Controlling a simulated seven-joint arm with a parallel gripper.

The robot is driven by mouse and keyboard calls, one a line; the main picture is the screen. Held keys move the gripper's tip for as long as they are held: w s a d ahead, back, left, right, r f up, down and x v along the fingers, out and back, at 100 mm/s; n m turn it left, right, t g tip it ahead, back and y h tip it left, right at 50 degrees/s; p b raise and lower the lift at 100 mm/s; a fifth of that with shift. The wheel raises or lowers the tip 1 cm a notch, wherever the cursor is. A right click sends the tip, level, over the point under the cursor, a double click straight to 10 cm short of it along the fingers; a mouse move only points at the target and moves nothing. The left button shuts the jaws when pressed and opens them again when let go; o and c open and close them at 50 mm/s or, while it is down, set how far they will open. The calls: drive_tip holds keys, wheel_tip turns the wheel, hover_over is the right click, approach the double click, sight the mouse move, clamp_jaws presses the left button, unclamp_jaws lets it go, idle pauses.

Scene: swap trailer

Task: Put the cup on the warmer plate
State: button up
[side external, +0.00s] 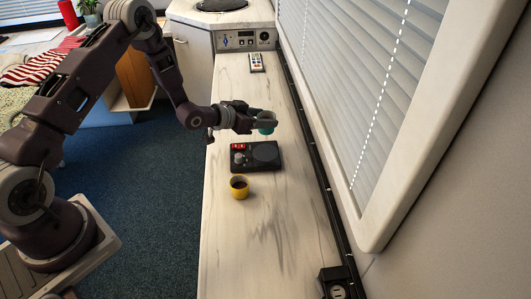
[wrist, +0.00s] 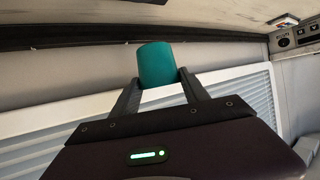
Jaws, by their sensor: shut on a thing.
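A teal cup (wrist: 158,65) is between my gripper's two fingers in the wrist view. In the side view, my gripper (side external: 262,122) is shut on this teal cup (side external: 266,130) and holds it above the counter. The warmer (side external: 256,156), a black unit with a round dark plate on its right and red parts on its left, lies on the counter. The gripper is beyond and above it, with the cup near the plate's far edge in the picture. The cup's height above the counter is hard to judge.
A yellow cup (side external: 239,187) stands on the counter (side external: 232,240) just in front of the warmer. A window with blinds (side external: 350,80) borders the right side. A black socket box (side external: 340,282) is at the near right. The near counter is mostly clear.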

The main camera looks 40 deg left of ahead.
drive_tip(key=shift+w+a+f, duration=0.15)
drive_tip(key=shift+a+f, duration=0.05)
drive_tip(key=shift+a, duration=0.05)
wheel_tip(320, 180, down, 9)
drive_tip(key=shift+f, duration=0.2)
drive_tip(key=shift+f, duration=0.1)
drive_tip(key=o, duration=1.5)
drive_tip(key=shift+f, duration=0.1)
